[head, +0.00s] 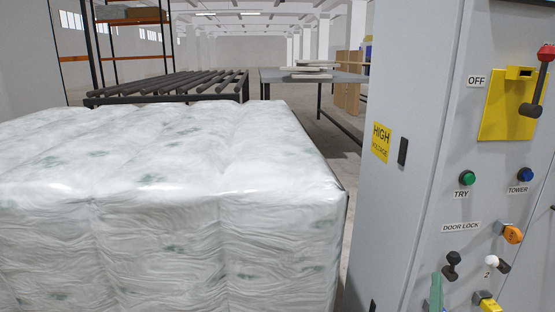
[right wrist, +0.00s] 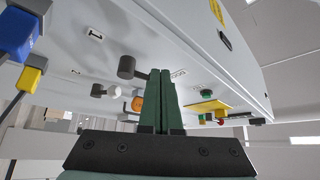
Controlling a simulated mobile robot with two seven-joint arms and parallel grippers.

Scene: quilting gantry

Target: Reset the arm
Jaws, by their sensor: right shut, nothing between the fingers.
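My right gripper (head: 436,292) shows at the bottom of the head view as a green finger in front of the grey cabinet (head: 415,130). In the right wrist view its two green fingers (right wrist: 160,75) are shut together with nothing between them. A black knob (right wrist: 126,67) on the panel is just left of the fingertips; whether they touch cannot be told. In the head view, a black knob (head: 452,264) is just above and right of the finger. My left gripper is not in view.
The panel has a red-tipped lever (head: 534,85), a green button (head: 467,178), a blue button (head: 525,174), an orange padlock (head: 512,234) and a white-tipped switch (head: 495,262). A wrapped bale (head: 165,190) stands left. A roller table (head: 170,85) is behind.

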